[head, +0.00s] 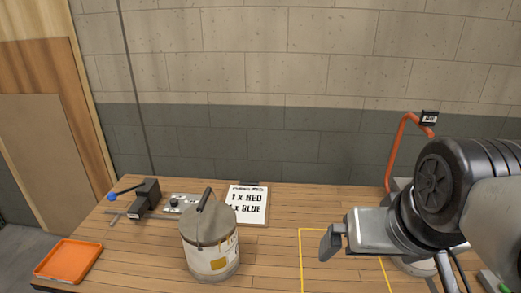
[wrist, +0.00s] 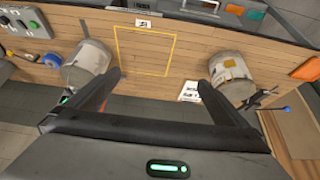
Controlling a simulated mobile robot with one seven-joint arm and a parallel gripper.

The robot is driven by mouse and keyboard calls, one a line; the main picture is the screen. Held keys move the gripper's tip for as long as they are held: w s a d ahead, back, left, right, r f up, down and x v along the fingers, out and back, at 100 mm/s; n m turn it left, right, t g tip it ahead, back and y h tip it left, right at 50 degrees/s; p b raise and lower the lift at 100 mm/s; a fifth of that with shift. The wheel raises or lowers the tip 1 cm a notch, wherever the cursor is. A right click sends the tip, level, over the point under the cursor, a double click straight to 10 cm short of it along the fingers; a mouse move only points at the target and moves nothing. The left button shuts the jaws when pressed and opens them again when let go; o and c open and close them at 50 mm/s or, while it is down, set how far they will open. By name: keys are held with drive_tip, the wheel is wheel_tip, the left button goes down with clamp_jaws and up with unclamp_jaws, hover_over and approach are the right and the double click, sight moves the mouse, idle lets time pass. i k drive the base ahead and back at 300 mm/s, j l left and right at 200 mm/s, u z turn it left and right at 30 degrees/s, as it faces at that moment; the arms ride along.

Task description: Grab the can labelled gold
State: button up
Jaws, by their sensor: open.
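A grey-white can (head: 211,250) with a lid and a dark upright handle stands on the wooden bench, left of centre in the head view. It has a gold-yellow patch low on its side; I cannot read any word there. It also shows at the right in the wrist view (wrist: 230,80), beside one finger. A second can (wrist: 88,62) shows at the left in the wrist view; its label cannot be read. My gripper (head: 330,241) is at the right in the head view, above the bench. Its fingers are spread and empty in the wrist view (wrist: 160,80).
A clipboard (head: 247,204) listing red and another item lies behind the first can. A dark vise (head: 146,198) and an orange tray (head: 68,260) are to the left. A yellow-outlined square (head: 301,262) marks bare bench. An orange bent tube (head: 391,160) rises at the right.

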sight(207, 230)
drive_tip(key=j, duration=1.75)
